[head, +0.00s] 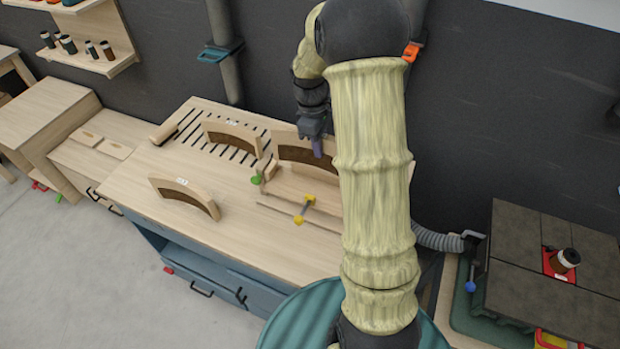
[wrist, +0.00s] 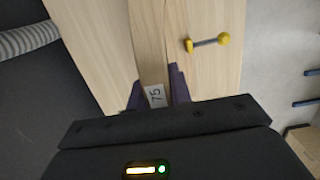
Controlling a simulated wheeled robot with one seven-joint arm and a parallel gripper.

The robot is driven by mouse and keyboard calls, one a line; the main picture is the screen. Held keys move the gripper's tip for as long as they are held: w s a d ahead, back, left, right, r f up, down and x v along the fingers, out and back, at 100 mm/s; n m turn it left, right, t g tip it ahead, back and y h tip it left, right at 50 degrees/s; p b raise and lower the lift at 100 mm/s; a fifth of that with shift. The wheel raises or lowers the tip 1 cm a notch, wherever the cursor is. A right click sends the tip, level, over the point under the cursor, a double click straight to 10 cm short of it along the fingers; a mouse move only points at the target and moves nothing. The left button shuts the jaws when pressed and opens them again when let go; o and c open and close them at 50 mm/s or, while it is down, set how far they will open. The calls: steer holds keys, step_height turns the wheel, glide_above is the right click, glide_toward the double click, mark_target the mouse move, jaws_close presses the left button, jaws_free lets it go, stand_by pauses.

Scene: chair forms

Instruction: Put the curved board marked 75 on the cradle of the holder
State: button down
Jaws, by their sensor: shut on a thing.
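The curved board marked 75 (wrist: 152,62) is between the purple fingers of my gripper (wrist: 157,88) in the wrist view, its label close to the fingers. My gripper is shut on it. In the head view my gripper (head: 318,147) points down at the top edge of this board (head: 292,153), which stands over the back of the wooden holder (head: 290,184). The holder has a green knob and a yellow-ended handle (head: 306,207). My arm hides the holder's right part. I cannot tell whether the board touches the cradle.
Another curved board (head: 234,136) stands on the slotted part of the workbench (head: 140,192). A further labelled curved board (head: 186,196) is nearer the front left. Bare bench top lies in front of the holder. A dark-topped table (head: 535,265) is at the right.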

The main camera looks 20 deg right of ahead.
mark_target(319, 166)
steer(key=shift+s+r, duration=0.15)
steer(key=shift+f+p, duration=0.9)
steer(key=shift+f, duration=2.05)
steer(key=shift+f+p, duration=0.75)
steer(key=shift+f, duration=1.35)
steer(key=shift+f, duration=0.15)
steer(key=c, duration=1.3)
jaws_free()
